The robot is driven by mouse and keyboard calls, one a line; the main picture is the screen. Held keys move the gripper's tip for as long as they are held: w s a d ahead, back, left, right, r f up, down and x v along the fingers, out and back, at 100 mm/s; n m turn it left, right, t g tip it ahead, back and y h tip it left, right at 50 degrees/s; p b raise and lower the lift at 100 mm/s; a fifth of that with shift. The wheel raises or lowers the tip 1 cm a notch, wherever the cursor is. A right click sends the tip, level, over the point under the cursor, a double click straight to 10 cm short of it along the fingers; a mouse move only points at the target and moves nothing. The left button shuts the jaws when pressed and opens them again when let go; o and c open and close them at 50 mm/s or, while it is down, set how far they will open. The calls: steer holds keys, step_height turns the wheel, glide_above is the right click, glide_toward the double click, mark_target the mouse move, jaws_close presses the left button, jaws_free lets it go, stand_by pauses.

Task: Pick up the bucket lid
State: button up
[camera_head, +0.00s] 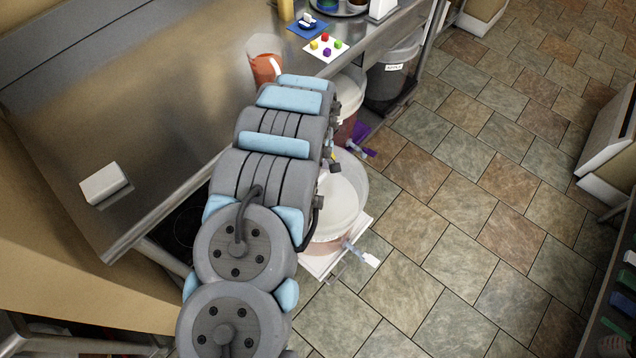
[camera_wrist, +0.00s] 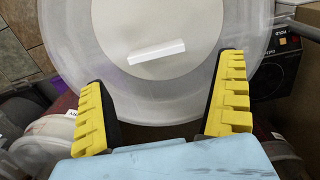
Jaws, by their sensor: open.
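The bucket lid (camera_wrist: 165,22) fills the top of the wrist view as a pale round disc inside a wide translucent rim. A white bar (camera_wrist: 157,52) lies across its face. My gripper (camera_wrist: 164,78) is open and empty, its two yellow ridged fingers spread on either side below the bar and over the near part of the rim. I cannot tell the height gap or whether they touch it. In the head view the lid (camera_head: 338,203) shows on a bucket at floor level, partly covered by my arm, which hides my gripper.
A steel counter (camera_head: 150,110) runs along the left, with a white box (camera_head: 104,184) and an orange-filled container (camera_head: 266,62). A grey bin (camera_head: 392,78) stands behind the lidded bucket. A clear spout (camera_head: 362,254) juts from its front. The tiled floor (camera_head: 470,220) to the right is free.

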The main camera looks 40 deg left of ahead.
steer(key=shift+w+f, duration=0.15)
steer(key=shift+f, duration=1.6)
steer(key=shift+w+f, duration=0.1)
steer(key=shift+f, duration=1.65)
steer(key=c, duration=1.2)
steer(key=shift+o, duration=0.2)
steer(key=shift+r, duration=0.1)
